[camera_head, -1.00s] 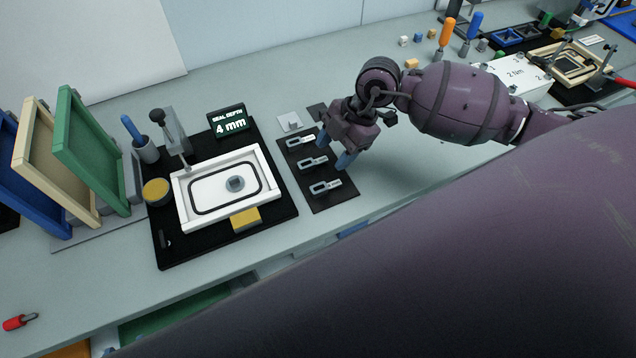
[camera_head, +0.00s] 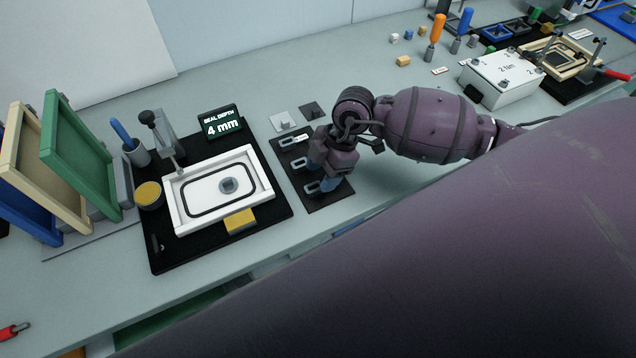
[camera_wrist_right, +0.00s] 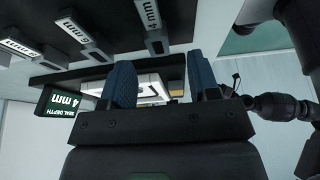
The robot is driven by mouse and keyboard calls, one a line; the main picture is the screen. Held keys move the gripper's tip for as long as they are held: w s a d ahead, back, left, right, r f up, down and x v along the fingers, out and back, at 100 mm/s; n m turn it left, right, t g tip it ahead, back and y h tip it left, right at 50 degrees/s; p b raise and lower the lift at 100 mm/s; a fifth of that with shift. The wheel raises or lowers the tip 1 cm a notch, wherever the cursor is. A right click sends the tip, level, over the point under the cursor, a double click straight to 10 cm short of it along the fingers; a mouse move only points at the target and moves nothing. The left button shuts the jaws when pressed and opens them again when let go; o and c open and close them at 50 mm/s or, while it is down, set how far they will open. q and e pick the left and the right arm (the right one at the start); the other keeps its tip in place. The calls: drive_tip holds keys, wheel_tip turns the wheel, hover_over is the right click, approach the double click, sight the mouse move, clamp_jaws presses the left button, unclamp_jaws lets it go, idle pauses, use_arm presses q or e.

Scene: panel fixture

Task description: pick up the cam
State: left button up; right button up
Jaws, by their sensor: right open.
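Three grey cams with white labels lie in a row on a black mat (camera_head: 326,203): a back one (camera_head: 290,141), a middle one (camera_head: 299,163) and a front one (camera_head: 312,187). In the wrist view the gripper (camera_wrist_right: 162,84) is open and empty. My left gripper is not in view.
A display (camera_head: 221,124) reads "SEAL DEPTH 4 mm". Left of the cams, a white framed panel (camera_head: 262,197) sits on a black base with a clamp (camera_head: 165,135). Coloured frames (camera_head: 75,155) stand at far left. A white box (camera_head: 505,80) stands back right.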

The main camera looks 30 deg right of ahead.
sight(315, 184)
drive_tip(key=x, duration=0.4)
drive_tip(key=shift+w+a+f, duration=0.1)
drive_tip(key=c, duration=1)
